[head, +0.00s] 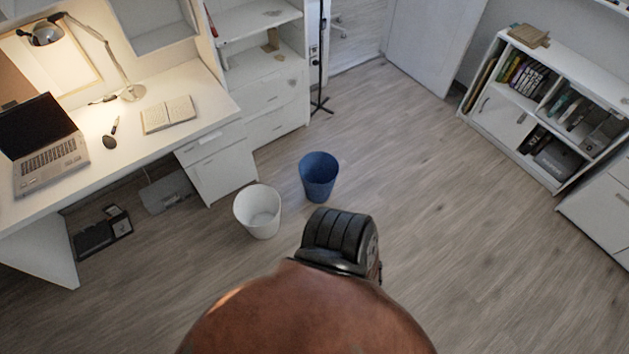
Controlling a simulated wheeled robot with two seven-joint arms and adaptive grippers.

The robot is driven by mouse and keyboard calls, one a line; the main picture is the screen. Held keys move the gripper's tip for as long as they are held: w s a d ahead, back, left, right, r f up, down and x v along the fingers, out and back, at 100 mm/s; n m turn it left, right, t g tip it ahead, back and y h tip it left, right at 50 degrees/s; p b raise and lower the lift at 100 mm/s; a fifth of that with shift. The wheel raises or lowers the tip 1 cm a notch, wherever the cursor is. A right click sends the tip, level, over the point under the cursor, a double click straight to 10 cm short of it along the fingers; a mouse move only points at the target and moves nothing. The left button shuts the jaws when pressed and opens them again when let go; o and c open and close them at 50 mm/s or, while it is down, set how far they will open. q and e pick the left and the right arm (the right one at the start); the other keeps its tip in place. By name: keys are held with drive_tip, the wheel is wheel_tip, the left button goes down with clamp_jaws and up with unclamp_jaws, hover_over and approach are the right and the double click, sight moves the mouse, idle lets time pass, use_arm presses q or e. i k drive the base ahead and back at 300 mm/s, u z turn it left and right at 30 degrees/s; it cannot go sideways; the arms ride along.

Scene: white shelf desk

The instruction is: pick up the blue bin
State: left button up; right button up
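The blue bin (319,177) stands upright on the wooden floor near the middle of the head view. It is round, open at the top and slightly wider at the rim. Its inside looks empty as far as I can see. A white bin (258,211) stands upright just to its left and nearer to me, with a small gap between them. Neither of my grippers shows in the head view, so nothing is seen touching the blue bin.
A white desk (150,120) with laptop (45,140), lamp (105,60) and open book (168,114) is at left. A thin black stand (320,60) rises behind the bins. A white bookshelf (545,100) is at right. The wooden floor (440,190) right of the bins is clear.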

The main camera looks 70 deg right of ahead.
sight(318, 171)
drive_tip(key=z, duration=0.6)
drive_tip(key=i, duration=0.95)
drive_tip(key=z, duration=1.2)
drive_tip(key=i, duration=0.3)
drive_tip(key=z, duration=0.25)
